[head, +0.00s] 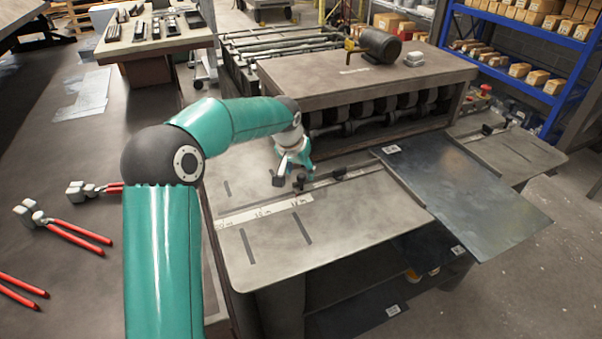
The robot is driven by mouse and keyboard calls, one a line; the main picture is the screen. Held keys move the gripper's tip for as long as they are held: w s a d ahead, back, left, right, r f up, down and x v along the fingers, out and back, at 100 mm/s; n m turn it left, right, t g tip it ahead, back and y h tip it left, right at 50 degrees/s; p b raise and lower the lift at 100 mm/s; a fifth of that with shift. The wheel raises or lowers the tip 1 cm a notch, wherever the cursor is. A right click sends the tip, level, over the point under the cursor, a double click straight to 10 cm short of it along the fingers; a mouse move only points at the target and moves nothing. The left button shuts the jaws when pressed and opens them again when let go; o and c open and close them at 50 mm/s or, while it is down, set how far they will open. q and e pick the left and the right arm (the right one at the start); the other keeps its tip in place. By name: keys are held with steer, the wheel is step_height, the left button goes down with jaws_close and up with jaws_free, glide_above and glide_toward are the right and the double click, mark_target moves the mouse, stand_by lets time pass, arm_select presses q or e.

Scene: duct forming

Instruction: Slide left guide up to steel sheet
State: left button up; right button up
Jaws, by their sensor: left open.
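The steel sheet (470,195) is a dark flat plate lying on the right part of the machine's table and overhanging its front edge. The left guide (350,176) is a low bar with a black knob, on the table left of the sheet. Its right end looks close to the sheet's left edge; I cannot tell if they touch. My left gripper (289,180) is open at the guide's left end, pointing down, with its fingers near a dark knob there. No grip on the guide is visible. My right gripper is out of view.
The roll machine (365,75) stands behind the table, with a motor (380,43) on top. A scale strip (265,211) and slots mark the table (340,228). Red-handled pliers (70,232) lie on the left bench. A blue shelf (545,35) stands at the right.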

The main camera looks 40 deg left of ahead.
arm_select(q)
steer(key=v, duration=0.9)
steer(key=shift+r, duration=0.2)
steer(key=shift+s, duration=0.1)
